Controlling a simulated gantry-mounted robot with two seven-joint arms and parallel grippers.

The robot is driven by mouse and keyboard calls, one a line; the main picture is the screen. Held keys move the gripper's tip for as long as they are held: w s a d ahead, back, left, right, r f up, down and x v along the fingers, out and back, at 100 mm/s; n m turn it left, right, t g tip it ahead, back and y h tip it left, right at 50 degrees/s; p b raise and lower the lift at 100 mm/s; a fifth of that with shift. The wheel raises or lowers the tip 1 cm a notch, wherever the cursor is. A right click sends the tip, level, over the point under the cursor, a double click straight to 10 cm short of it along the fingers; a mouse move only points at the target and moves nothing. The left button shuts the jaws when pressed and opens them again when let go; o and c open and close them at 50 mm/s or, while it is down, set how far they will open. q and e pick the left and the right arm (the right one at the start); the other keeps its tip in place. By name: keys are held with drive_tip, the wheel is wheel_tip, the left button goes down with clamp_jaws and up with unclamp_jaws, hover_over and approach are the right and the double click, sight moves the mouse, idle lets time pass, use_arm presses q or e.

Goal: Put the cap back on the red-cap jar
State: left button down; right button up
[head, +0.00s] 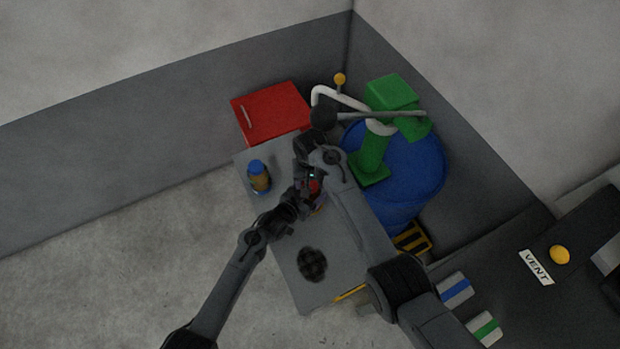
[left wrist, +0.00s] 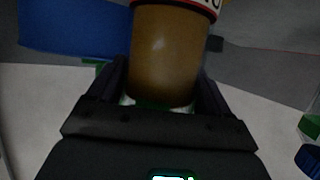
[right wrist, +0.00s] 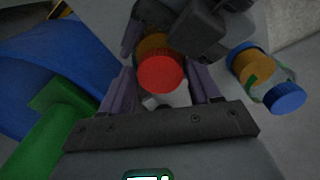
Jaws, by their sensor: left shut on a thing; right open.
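The red-cap jar has a brown body (left wrist: 168,55) with a dark, white and red band at its top. My left gripper (left wrist: 163,88) is shut on this body and holds the jar. In the right wrist view the red cap (right wrist: 161,75) faces the camera at the end of the amber body, seemingly on it; whether it is fully seated I cannot tell. My right gripper (right wrist: 160,90) is open, its fingers on either side of the red cap. In the head view, red shows (head: 314,187) where both grippers meet, and my arms hide most of the jar.
A blue-cap jar (head: 259,178) stands on the grey table (head: 288,262), left of the grippers. A red box (head: 272,112) is at the back, with a blue drum (head: 415,170) and green pump (head: 372,155) at right. A dark round grate (head: 312,264) lies in front.

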drive_tip(key=c, duration=0.9)
drive_tip(key=shift+m, duration=0.9)
drive_tip(key=o, duration=1.3)
drive_tip(key=shift+c, duration=0.2)
wheel_tip(320, 180, up, 12)
use_arm(q)
unclamp_jaws()
